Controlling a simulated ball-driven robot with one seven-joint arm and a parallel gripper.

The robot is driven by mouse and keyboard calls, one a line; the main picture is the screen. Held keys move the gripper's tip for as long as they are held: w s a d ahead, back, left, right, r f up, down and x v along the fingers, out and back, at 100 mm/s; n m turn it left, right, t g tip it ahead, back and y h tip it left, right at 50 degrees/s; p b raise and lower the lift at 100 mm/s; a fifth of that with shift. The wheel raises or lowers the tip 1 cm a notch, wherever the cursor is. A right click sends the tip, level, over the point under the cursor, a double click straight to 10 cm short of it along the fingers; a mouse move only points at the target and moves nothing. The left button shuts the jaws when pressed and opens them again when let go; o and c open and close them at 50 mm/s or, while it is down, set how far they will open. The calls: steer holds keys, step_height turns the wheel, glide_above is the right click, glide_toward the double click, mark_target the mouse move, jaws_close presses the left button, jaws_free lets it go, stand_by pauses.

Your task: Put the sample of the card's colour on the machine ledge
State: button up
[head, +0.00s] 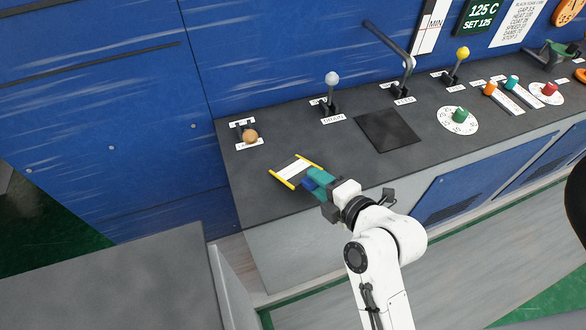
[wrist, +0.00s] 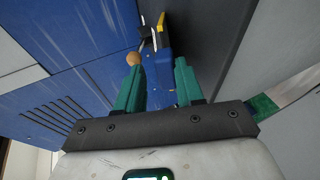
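My gripper (head: 318,181) has teal fingers and is low over the dark machine ledge (head: 270,203), near its left end. A bright blue block, seemingly a sample (head: 309,183), is at the fingertips. In the wrist view the blue sample (wrist: 158,72) fills the gap between the fingers of my gripper (wrist: 160,82), which look shut on it. A white pad with yellow bars (head: 293,171) lies on the ledge just beyond the fingertips. Whether the sample touches the ledge cannot be told. No colour card can be made out clearly.
Behind the pad is a brown ball knob (head: 250,136). Grey-knobbed (head: 332,79) and yellow-knobbed (head: 462,53) levers, a dark square plate (head: 387,130) and a green dial knob (head: 460,114) are farther right. A grey tabletop (head: 120,285) is at lower left. The ledge's left front is clear.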

steer(key=shift+p+v, duration=0.45)
steer(key=shift+v, duration=1.8)
step_height(320, 180, up, 7)
steer(key=s+d+p, duration=0.1)
steer(key=s+p, duration=0.1)
steer(key=p, duration=0.2)
steer(key=shift+d+p, duration=0.35)
steer(key=shift+s, duration=0.1)
steer(key=s+d+f+m+g+h+b, duration=0.2)
steer(key=s+d+f+m+g+h, duration=0.25)
steer(key=s+d+f+m, duration=0.6)
steer(key=s+d+f+m+g+h+b, duration=0.1)
steer(key=s+d+f+m+g+h, duration=0.1)
steer(key=s+d+f+m, duration=0.2)
steer(key=s+d+f+m+g+h+b, duration=0.1)
steer(key=s+d+f+m+g+h, duration=0.1)
steer(key=s+m, duration=0.8)
steer(key=d+f+m+g, duration=0.1)
steer(key=d+f+m, duration=0.1)
steer(key=shift+s+d, duration=0.2)
steer(key=shift+d, duration=0.05)
